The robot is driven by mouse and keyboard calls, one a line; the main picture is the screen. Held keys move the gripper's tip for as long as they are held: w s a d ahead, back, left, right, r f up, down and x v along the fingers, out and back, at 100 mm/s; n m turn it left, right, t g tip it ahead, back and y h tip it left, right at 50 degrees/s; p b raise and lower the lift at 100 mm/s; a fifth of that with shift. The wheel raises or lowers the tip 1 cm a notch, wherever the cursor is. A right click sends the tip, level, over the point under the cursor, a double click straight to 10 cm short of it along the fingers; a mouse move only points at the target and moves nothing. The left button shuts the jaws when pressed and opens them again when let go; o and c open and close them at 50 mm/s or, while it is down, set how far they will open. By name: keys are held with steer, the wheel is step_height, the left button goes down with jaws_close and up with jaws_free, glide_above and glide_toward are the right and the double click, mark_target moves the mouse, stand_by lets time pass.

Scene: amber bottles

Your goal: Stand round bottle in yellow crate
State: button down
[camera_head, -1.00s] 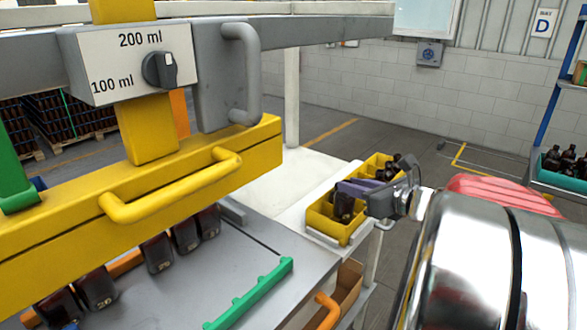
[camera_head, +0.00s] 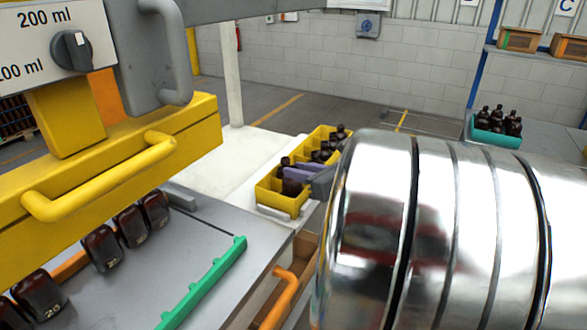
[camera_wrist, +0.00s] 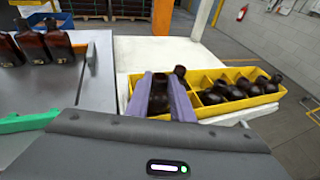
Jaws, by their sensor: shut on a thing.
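The yellow crate (camera_head: 266,196) stands on a white surface beyond the grey bench; it also shows in the wrist view (camera_wrist: 262,101). It has compartments, several holding dark amber bottles. My gripper (camera_wrist: 163,88) has purple fingers shut on a dark round bottle (camera_wrist: 158,101) at the crate's near end. In the head view my gripper (camera_head: 305,175) and the bottle (camera_head: 291,188) are over or in that end compartment. The bottle looks roughly upright. Its base is hidden, so I cannot tell whether it touches the crate floor. Another dark cap (camera_wrist: 180,71) shows beside the right finger.
Square amber bottles (camera_head: 101,247) stand in a row on the grey bench under a yellow beam (camera_head: 110,185). A green toothed rail (camera_head: 205,283) lies along the bench edge. A teal crate of bottles (camera_head: 497,138) stands at the back right. White surface left of the crate is clear.

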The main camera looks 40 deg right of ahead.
steer(key=c, duration=1.5)
jaws_free()
steer(key=shift+o, duration=0.2)
steer(key=v, duration=1.3)
steer(key=shift+s, duration=0.4)
steer(key=shift+r, duration=0.1)
